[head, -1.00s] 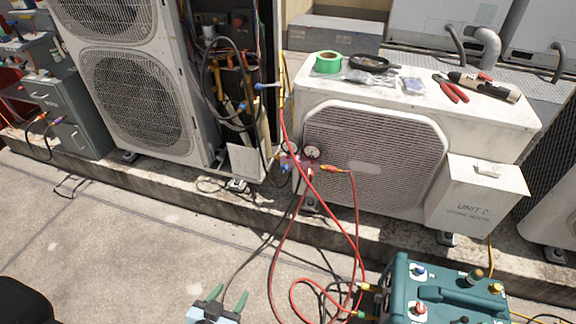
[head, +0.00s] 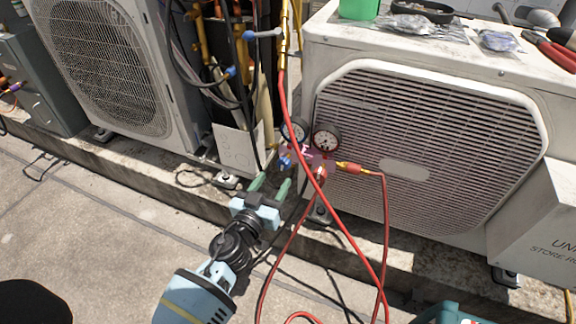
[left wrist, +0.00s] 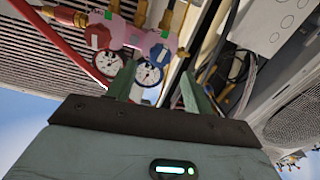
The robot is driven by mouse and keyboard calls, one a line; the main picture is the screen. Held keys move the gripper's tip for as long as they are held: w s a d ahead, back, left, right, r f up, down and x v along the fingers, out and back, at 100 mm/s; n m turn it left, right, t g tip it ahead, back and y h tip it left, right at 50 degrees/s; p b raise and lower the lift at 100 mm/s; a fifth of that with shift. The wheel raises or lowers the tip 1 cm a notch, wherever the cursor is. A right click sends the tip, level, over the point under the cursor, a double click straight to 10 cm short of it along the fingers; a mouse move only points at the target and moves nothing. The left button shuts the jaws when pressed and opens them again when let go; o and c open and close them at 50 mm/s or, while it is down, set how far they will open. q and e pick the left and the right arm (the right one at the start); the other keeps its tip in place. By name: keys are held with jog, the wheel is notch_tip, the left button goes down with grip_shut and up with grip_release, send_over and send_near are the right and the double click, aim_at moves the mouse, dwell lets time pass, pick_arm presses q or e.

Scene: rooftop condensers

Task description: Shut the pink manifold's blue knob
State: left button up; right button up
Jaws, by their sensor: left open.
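The pink manifold (head: 314,160) hangs in front of the right condenser's left edge, with two round gauges (head: 326,140) above it. Its blue knob (head: 285,162) is on its left side; in the left wrist view the manifold (left wrist: 128,34) appears upside down and the blue knob (left wrist: 159,54) lies beyond the fingertips. My left gripper (head: 271,184) is open, its two green fingers pointing up at the knob from just below and left. I cannot tell whether either finger touches the knob. My right gripper is out of view.
Red hoses (head: 382,230) loop down from the manifold across the front. The right condenser (head: 400,150) and left condenser (head: 105,70) stand on a concrete kerb. A blue-handled valve (head: 263,34) and dark cables are above the knob. Open floor (head: 90,240) lies to the left.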

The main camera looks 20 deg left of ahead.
aim_at(283, 167)
pick_arm(q)
jog(key=shift+w, duration=0.45)
jog(key=w+b, duration=0.1)
jog(key=w, duration=0.4)
jog(key=shift+w+d+f, duration=0.1)
jog(key=shift+w+f, duration=0.05)
jog(key=shift+w, duration=0.95)
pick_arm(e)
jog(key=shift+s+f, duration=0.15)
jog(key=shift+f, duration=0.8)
pick_arm(q)
jog(key=c, duration=1)
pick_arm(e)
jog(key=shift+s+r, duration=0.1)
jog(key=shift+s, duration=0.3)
